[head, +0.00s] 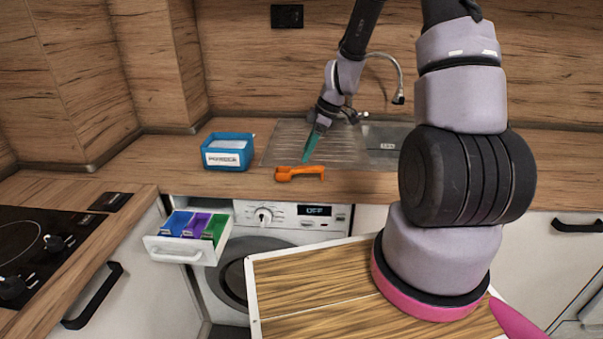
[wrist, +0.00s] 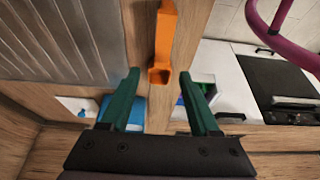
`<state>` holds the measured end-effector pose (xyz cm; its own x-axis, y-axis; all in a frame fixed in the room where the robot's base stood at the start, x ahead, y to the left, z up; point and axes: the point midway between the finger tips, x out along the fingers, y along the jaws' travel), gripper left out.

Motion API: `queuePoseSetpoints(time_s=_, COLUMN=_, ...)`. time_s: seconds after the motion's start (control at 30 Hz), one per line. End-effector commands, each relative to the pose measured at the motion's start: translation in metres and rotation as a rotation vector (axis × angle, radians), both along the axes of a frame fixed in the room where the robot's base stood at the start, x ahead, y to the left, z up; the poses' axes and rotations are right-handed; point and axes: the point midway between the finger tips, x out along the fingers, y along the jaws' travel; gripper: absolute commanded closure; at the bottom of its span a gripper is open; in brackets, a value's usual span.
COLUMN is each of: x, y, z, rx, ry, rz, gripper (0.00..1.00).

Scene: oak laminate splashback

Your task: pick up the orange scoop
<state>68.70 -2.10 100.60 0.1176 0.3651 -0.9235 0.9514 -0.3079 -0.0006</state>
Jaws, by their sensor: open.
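My gripper (head: 309,157) has green fingers and hangs over the counter just behind and above the scoop in the head view. In the wrist view my gripper (wrist: 158,78) is open, with the cup end between the line of its two fingertips. Nothing is held. I cannot tell the exact height of the fingers above the scoop.
A blue box (head: 228,151) with a white label stands left of the scoop. The metal sink (head: 385,141) and tap (head: 399,97) are behind. Below, the washing machine's detergent drawer (head: 189,240) is pulled out. A hob (head: 40,250) is at the left.

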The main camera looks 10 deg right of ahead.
Motion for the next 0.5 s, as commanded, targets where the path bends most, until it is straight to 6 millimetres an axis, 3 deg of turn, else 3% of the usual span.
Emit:
queuePoseSetpoints(time_s=0.27, x=0.001, y=0.008, z=-0.024, rx=0.000, ry=0.002, rz=0.000, gripper=0.38)
queuePoseSetpoints(time_s=0.5, x=0.004, y=0.020, z=-0.056, rx=0.001, ry=0.002, rz=0.000, gripper=0.38)
